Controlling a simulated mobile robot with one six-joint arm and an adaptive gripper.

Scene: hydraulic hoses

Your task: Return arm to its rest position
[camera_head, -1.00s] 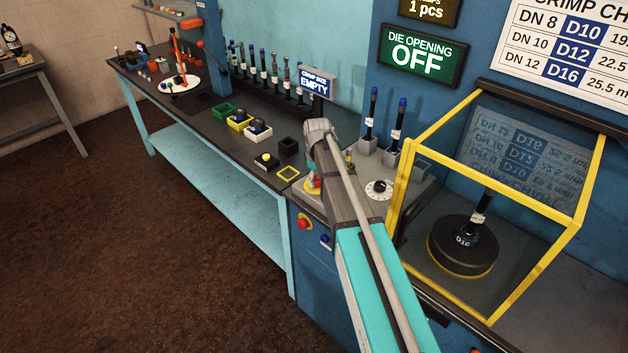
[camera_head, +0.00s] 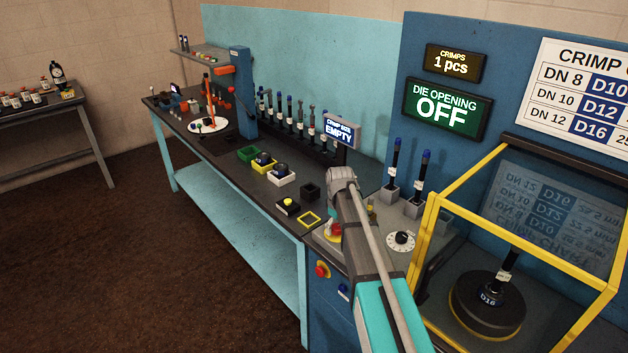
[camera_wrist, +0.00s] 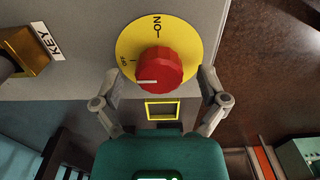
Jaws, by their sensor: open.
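My gripper (camera_wrist: 162,80) is open in the wrist view, with one finger on each side of a red rotary knob (camera_wrist: 160,68) on a round yellow plate (camera_wrist: 185,38). I see nothing held. The knob's white mark points left, towards the smaller label, and away from the "ON" mark at the top. Whether the fingers touch the knob I cannot tell. In the head view my arm (camera_head: 362,235) reaches over the press's front ledge, and the knob (camera_head: 333,231) shows just left of it. My fingers are hidden there.
The yellow-framed guard (camera_head: 430,230) of the press stands right of my arm, around a black die marked D16. Two upright hoses (camera_head: 420,178) stand behind the arm. The bench (camera_head: 225,170) at left carries small trays and a hose rack. Open floor lies at front left.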

